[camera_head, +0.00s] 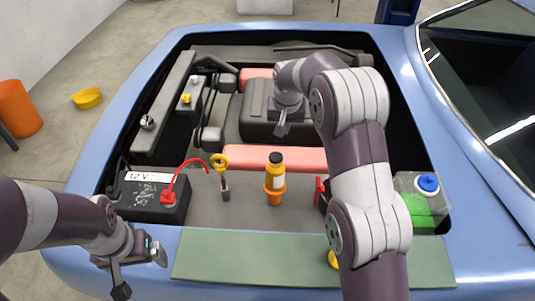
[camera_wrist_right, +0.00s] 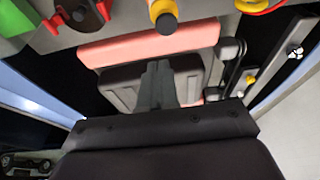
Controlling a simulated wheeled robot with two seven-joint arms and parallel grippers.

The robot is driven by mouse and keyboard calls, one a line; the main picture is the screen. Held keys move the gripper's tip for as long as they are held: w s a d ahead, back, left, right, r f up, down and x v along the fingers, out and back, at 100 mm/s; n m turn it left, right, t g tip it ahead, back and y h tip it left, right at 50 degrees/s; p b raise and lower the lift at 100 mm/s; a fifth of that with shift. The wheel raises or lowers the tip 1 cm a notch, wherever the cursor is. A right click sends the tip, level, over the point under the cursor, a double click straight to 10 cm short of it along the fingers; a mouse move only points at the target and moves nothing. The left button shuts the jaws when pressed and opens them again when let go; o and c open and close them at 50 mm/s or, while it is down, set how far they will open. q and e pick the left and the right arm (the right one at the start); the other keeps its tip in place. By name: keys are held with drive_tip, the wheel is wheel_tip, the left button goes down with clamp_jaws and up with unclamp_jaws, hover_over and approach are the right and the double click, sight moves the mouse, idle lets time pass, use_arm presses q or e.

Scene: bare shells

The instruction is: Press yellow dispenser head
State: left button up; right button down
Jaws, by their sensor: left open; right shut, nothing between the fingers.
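A yellow bottle (camera_head: 276,180) with a black cap and a white label stands upright in an orange holder in the middle of the engine bay; it also shows at the top of the right wrist view (camera_wrist_right: 163,12). A small yellow part (camera_head: 333,259) on the green mat is partly hidden behind my right arm. I cannot tell which yellow thing is the dispenser head. My right gripper (camera_head: 281,128) is shut and empty above the dark engine cover, beyond the bottle; its closed fingers show in the wrist view (camera_wrist_right: 157,85). My left gripper (camera_head: 141,272) is open and empty at the car's front left edge.
A 12 V battery (camera_head: 150,198) with a red cable stands at left. A yellow-ringed dipstick (camera_head: 221,164) is beside the bottle. A blue-capped reservoir (camera_head: 427,185) is at right. A yellow-knobbed part (camera_head: 186,99) is at back left. The green mat (camera_head: 230,257) is mostly clear.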

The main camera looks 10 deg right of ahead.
sight(281, 156)
drive_tip(key=p+x, duration=0.7)
drive_tip(key=x, duration=0.6)
drive_tip(key=shift+s+f, duration=0.1)
drive_tip(key=shift+f, duration=0.3)
drive_tip(key=shift+s+a+f, duration=0.1)
drive_tip(key=shift+f, duration=0.25)
